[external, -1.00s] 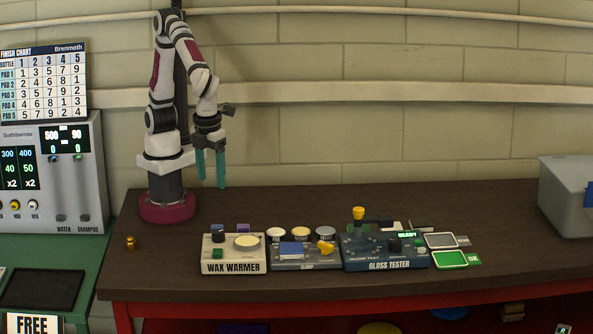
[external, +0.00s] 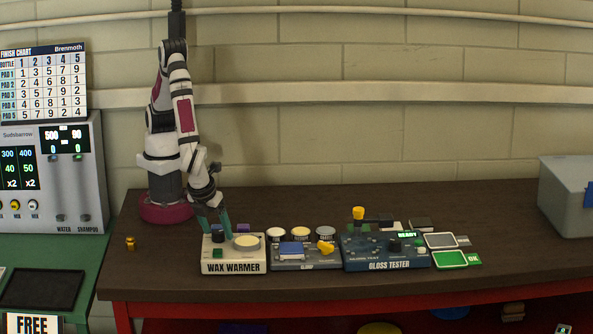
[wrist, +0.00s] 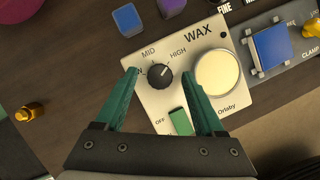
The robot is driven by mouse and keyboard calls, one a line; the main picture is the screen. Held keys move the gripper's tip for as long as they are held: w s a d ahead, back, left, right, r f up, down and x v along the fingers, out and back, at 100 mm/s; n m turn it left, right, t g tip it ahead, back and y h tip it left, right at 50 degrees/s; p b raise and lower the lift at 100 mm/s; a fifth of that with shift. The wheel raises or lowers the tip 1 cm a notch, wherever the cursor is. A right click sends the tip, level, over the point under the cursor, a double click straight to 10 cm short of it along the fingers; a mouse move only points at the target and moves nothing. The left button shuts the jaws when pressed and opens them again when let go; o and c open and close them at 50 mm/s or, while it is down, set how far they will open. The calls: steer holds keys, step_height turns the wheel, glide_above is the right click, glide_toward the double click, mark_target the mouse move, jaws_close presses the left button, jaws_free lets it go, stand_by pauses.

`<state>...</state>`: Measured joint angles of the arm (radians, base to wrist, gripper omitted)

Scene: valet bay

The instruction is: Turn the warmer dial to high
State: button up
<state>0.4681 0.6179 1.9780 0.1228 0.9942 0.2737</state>
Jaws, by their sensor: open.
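The wax warmer (external: 234,267) is a cream box near the left front of the bench. Its round black dial (wrist: 160,76) has a light pointer mark, with MID and HIGH printed around it. Another label to its left is partly covered by my left finger. The mark seems to point up and right, but its exact setting is hard to tell. My gripper (external: 213,231) is open, with teal fingers pointing down over the warmer's dial side. In the wrist view the fingertips flank the dial, apart from it as far as I can see.
The warmer also has a green switch (wrist: 180,121) and a pale round wax pot (wrist: 218,73). A blue block (wrist: 127,19) and a purple block (wrist: 171,7) lie behind it. The clamp unit (external: 305,257) and gloss tester (external: 387,254) stand to the right.

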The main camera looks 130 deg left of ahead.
steer(key=shift+a+f, duration=0.1)
steer(key=shift+f, duration=0.05)
jaws_close()
steer(key=shift+n, duration=0.5)
jaws_free()
steer(key=v, duration=1.6)
steer(key=shift+w, duration=0.25)
steer(key=shift+f, duration=0.1)
